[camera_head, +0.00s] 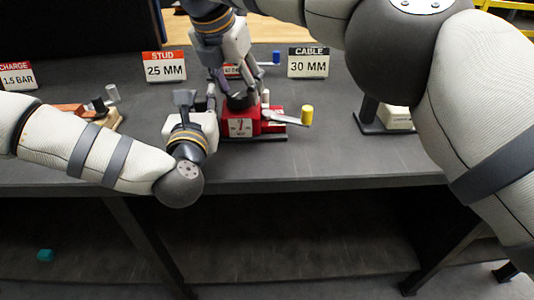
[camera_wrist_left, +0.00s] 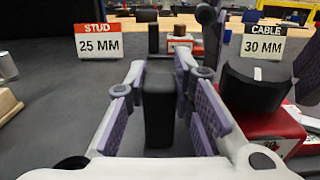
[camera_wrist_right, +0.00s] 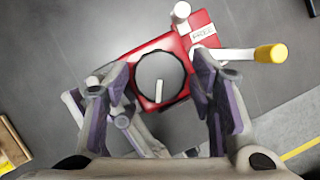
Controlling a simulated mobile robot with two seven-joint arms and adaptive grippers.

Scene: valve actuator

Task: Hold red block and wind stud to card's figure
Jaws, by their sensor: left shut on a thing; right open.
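The red block (camera_head: 272,122) has a round black knob (camera_wrist_right: 160,78) with a white mark on top, a white dial plate in front and a pale lever with a yellow end (camera_head: 307,115). The stud card (camera_head: 164,66) behind reads 25 MM. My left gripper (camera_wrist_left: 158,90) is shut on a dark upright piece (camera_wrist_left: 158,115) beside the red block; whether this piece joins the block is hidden. My right gripper (camera_wrist_right: 168,100) is open and points down, its fingers on either side of the knob, apart from it in the right wrist view.
The cable card (camera_head: 308,63) reads 30 MM; the charge card (camera_head: 17,76) reads 1.5 BAR. A blue-ended lever (camera_head: 275,57) shows behind. Wooden and metal pieces (camera_head: 100,110) lie at left. A dark stand with a pale box (camera_head: 396,117) is at right. The grey bench (camera_head: 330,160) is clear in front.

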